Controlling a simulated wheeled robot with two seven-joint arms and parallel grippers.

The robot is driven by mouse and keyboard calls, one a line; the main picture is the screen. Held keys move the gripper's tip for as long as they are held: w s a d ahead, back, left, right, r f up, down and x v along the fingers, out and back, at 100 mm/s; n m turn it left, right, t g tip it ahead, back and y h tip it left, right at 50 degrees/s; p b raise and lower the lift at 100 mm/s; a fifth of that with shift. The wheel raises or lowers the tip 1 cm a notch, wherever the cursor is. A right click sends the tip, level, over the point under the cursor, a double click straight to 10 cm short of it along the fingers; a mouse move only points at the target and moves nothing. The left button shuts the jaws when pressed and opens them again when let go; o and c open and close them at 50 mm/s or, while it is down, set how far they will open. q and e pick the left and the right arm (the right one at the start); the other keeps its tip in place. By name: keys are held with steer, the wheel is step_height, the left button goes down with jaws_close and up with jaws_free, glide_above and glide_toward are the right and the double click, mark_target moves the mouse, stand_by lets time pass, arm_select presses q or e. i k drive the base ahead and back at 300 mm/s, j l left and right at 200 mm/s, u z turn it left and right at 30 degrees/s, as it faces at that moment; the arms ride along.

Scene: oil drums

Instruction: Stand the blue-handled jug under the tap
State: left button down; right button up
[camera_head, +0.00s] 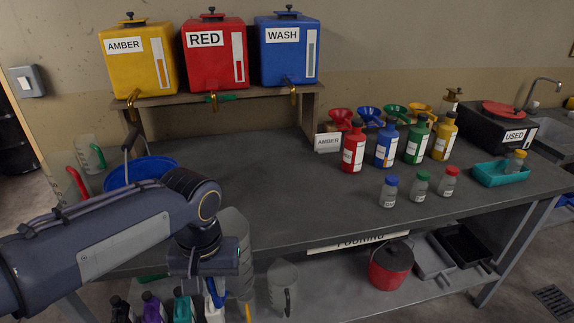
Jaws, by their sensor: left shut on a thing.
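My left gripper (212,280) is low at the front of the bench, left of centre, partly hidden by my own wrist. It is shut on the blue-handled jug, a grey translucent vessel (237,240) whose body shows just right of the gripper. A bit of blue handle (217,296) shows below the gripper. Brass taps hang under the amber drum (137,60), the red drum (214,55) and the blue WASH drum (288,52); the red drum's tap (213,100) has a green lever. The jug is well in front of these taps. My right gripper is out of view.
Green-handled (90,154) and red-handled (75,186) jugs and a blue bucket (140,170) stand at the left. Bottles, funnels, small jars and a teal tray (500,174) occupy the right. The bench middle (270,165) is clear. A black-handled jug (281,288) stands below.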

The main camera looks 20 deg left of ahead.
mark_target(292, 77)
steer(key=i, duration=1.2)
